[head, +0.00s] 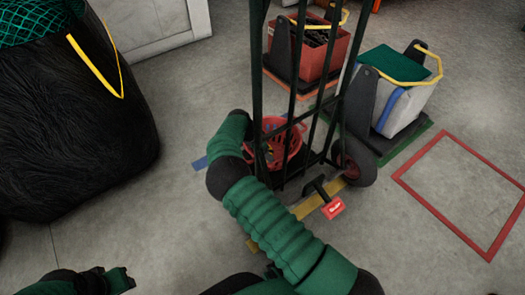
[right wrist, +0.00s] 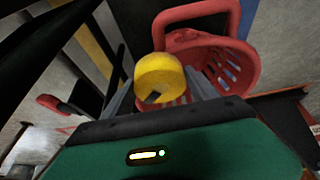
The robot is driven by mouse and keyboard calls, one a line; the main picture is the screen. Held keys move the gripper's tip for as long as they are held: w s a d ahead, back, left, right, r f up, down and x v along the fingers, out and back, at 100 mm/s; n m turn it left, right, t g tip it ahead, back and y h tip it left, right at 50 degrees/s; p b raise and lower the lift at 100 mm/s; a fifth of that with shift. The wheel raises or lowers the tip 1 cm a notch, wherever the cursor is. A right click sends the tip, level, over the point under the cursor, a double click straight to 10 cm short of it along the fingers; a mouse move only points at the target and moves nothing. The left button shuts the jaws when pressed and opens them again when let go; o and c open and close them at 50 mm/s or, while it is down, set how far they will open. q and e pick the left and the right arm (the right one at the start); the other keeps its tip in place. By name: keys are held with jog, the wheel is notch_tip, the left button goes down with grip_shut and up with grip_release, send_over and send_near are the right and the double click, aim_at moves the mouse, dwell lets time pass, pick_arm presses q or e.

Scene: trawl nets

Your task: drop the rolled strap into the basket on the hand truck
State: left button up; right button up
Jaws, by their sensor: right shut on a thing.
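The rolled strap (right wrist: 158,72), a yellow roll, sits between the fingers of my right gripper (right wrist: 160,92) in the right wrist view. The gripper is shut on it. The red basket (right wrist: 240,62), with slotted walls and a handle, is just beyond and to the right of the roll in that view. In the head view the basket (head: 293,143) stands low on the dark hand truck (head: 290,85), partly behind its bars. My right forearm reaches to the truck's left side and its gripper is hard to make out. My left gripper (head: 118,281) is at the bottom left, its fingers unclear.
A black net bundle (head: 80,125) fills the left. A red crate (head: 338,55) and a white crate with a green top (head: 405,95) stand behind the truck. A red floor outline (head: 465,195) is empty at right.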

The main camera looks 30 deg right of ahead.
jog(key=o, duration=1.6)
jog(key=shift+c, duration=0.2)
jog(key=p+v, duration=0.7)
jog(key=v, duration=0.5)
jog(key=shift+r, duration=0.4)
